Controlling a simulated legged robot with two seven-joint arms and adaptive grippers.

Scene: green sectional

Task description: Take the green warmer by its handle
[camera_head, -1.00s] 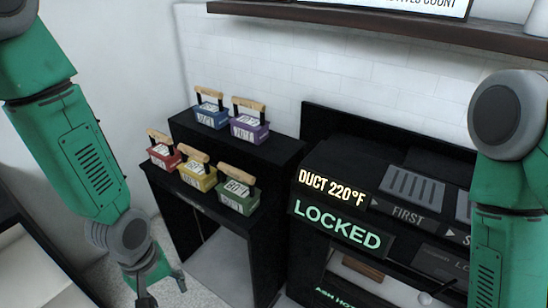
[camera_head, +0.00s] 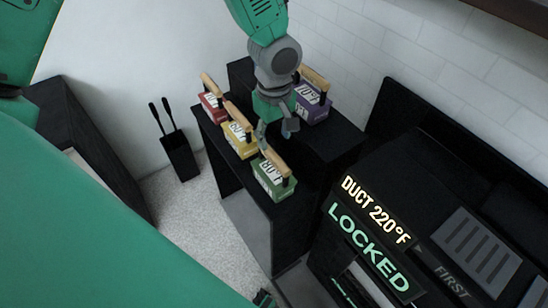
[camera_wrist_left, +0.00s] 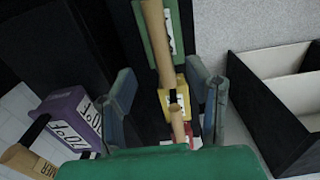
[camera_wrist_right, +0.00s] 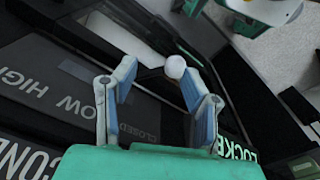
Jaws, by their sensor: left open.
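The green warmer (camera_head: 273,183) sits at the near right end of the black stand's lower step, its pale wooden handle (camera_head: 275,161) on top. My left gripper (camera_head: 275,133) is open just above and behind it, toward the step's back. In the left wrist view the green warmer (camera_wrist_left: 176,28) and its handle (camera_wrist_left: 155,40) show at the top, between the spread fingers (camera_wrist_left: 160,80) in the picture. I see no contact with the handle. My right gripper (camera_wrist_right: 155,75) is open in its wrist view, before a dark panel, with a pale round knob (camera_wrist_right: 175,67) near its fingertips.
The yellow warmer (camera_head: 240,143) and red warmer (camera_head: 212,107) stand beside the green one. The purple warmer (camera_head: 313,108) is on the upper step; the blue one is hidden. The black machine with the LOCKED sign (camera_head: 368,247) stands right. A black holder (camera_head: 181,157) stands on the floor.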

